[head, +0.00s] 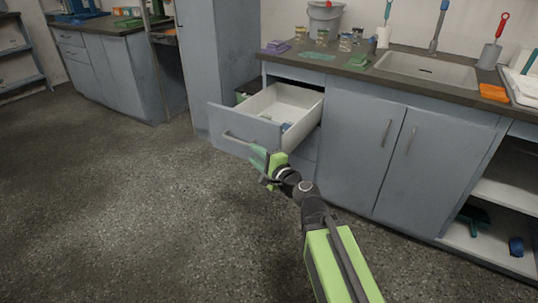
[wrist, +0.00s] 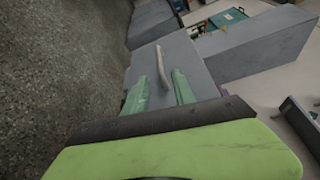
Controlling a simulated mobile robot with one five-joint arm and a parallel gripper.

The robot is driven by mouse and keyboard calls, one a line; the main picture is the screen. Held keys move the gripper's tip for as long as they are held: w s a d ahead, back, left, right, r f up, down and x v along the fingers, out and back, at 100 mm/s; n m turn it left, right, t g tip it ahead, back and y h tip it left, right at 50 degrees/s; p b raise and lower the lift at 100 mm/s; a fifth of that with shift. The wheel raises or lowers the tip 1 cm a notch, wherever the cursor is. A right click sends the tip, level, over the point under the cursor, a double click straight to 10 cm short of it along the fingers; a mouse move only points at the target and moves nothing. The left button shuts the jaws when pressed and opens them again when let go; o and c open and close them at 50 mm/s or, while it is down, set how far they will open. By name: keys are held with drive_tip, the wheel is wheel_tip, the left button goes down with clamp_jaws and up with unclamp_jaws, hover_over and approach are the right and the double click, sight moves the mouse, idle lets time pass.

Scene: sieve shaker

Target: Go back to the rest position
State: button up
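My gripper (head: 257,158) is in front of the pulled-out drawer (head: 240,128), close to the right part of its front. In the wrist view my gripper (wrist: 160,82) has its two green fingers apart, with nothing held between them. The drawer's bar handle (wrist: 162,66) shows in the gap between the fingers, ahead of them. In the head view the handle (head: 238,138) lies just left of the fingertips. Whether a finger touches the drawer front is unclear.
The counter (head: 400,82) carries a sink (head: 428,70), jars and cloths. A closed cupboard (head: 385,150) and an open shelf (head: 490,245) stand at right. The floor (head: 130,220) at left is clear.

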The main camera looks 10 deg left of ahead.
drive_tip(key=shift+s+a, duration=0.15)
drive_tip(key=shift+a, duration=0.05)
drive_tip(key=s+d+f+n+g+h+p, duration=0.25)
drive_tip(key=d+f+h, duration=0.2)
drive_tip(key=d, duration=0.75)
drive_tip(key=s+d+f+n+g+h+p, duration=0.2)
drive_tip(key=s+d+f+n+g+h, duration=0.25)
drive_tip(key=d, duration=0.85)
drive_tip(key=s+d+f+n+g+h+p, duration=0.3)
drive_tip(key=d+f, duration=0.3)
drive_tip(key=d, duration=0.6)
wheel_tip(320, 180, up, 38)
drive_tip(key=s+d+g+h+p, duration=0.1)
drive_tip(key=d+p, duration=0.1)
drive_tip(key=p, duration=3.5)
drive_tip(key=shift+d+r+p, duration=0.15)
drive_tip(key=shift+d+p, duration=0.2)
drive_tip(key=shift+p, duration=0.05)
